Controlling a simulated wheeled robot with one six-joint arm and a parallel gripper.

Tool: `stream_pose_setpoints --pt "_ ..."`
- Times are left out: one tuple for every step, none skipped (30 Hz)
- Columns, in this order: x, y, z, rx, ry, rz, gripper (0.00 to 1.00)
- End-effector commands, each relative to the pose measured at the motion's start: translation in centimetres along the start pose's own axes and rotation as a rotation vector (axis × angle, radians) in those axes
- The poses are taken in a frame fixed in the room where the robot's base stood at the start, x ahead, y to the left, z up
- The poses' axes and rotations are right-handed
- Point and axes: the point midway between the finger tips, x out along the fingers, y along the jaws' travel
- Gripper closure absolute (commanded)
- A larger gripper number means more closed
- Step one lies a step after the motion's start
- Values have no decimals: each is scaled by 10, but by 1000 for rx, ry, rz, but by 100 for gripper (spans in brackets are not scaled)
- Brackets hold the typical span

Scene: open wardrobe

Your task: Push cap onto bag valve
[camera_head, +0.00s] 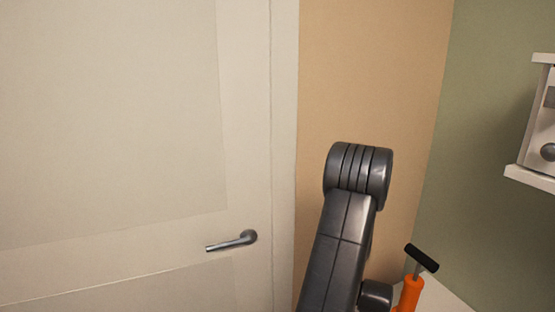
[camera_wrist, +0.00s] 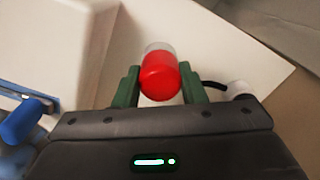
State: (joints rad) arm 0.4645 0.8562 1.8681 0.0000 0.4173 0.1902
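In the wrist view, my gripper (camera_wrist: 160,86) has two green fingers, one on each side of a red rounded cap (camera_wrist: 160,76). The fingers appear to touch its sides, so the gripper looks shut on it. A pale, translucent part shows at the cap's far end; I cannot tell whether it belongs to the cap or lies behind it. No bag is clearly seen. The head view shows my arm but not the gripper.
In the wrist view, a white block-like object (camera_wrist: 55,45) and a blue handle-like part (camera_wrist: 22,121) are at left. A pale flat surface (camera_wrist: 225,45) lies behind. In the head view, an orange pump (camera_head: 410,293) with a black handle stands lower right; a white shelf (camera_head: 530,178) is at right.

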Motion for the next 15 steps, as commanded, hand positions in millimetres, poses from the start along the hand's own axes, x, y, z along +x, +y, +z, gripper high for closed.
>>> stream_pose_setpoints --pt "0 0 0 0 0 0 67" --pt "0 0 0 0 0 0 73" --pt "0 0 0 0 0 0 81" --pt "0 0 0 0 0 0 87" --pt "0 0 0 0 0 0 90" --pt "0 0 0 0 0 0 90" --pt "0 0 0 0 0 0 90" --pt "0 0 0 0 0 0 90" --pt "0 0 0 0 0 0 90" --pt "-1 0 0 0 0 0 90" --pt "-1 0 0 0 0 0 90" --pt "-2 0 0 0 0 0 90" --pt "-2 0 0 0 0 0 90" --pt "-2 0 0 0 0 0 90" --pt "-3 0 0 0 0 0 90"
